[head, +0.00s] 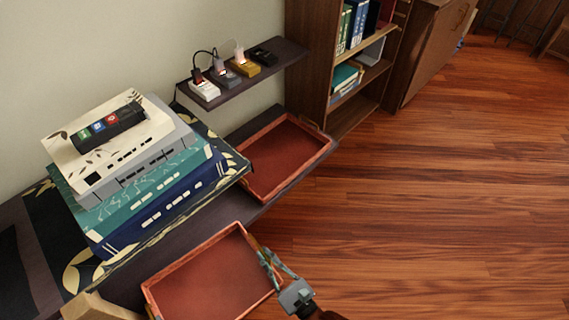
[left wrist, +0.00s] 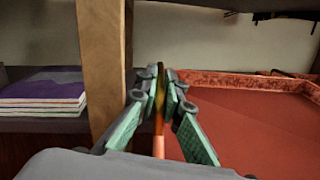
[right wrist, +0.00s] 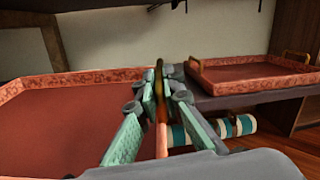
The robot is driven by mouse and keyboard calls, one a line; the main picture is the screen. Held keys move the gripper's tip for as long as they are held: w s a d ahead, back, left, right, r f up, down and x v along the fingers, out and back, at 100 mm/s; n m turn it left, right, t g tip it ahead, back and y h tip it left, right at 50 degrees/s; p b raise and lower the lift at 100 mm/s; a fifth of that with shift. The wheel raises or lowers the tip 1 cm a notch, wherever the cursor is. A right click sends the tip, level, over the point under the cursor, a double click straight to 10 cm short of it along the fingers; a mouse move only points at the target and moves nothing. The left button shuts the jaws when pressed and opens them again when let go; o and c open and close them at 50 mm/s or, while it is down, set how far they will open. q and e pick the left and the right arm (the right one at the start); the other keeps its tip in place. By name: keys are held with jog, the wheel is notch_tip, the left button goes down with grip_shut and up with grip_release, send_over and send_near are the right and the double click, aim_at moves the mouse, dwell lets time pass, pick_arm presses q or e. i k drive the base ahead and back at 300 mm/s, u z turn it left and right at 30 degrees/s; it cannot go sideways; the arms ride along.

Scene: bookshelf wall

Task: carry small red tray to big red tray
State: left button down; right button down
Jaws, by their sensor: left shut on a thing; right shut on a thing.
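The small red tray (head: 150,290) is the near one, with a red floor and a low patterned rim, at the bottom of the head view. My right gripper (head: 268,256) is shut on its right side; the right wrist view shows the fingers (right wrist: 160,82) closed on a thin handle. My left gripper (left wrist: 163,82) is shut on the opposite side in the left wrist view; its fingers are not clear in the head view. The big red tray (head: 324,155) lies on the dark shelf farther back, empty. It also shows in the right wrist view (right wrist: 250,88).
A stack of large books (head: 150,200) stands on the dark shelf left of the trays. A small wall shelf (head: 285,50) with several gadgets hangs above the big tray. A bookcase (head: 310,60) stands behind. A striped roll (right wrist: 235,126) is under the shelf. The right floor is clear.

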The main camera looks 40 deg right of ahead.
aim_at(276, 155)
jog(key=u, duration=0.05)
jog(key=k, duration=0.15)
jog(key=z, duration=2.65)
jog(key=i, duration=2.1)
jog(key=u, duration=2.05)
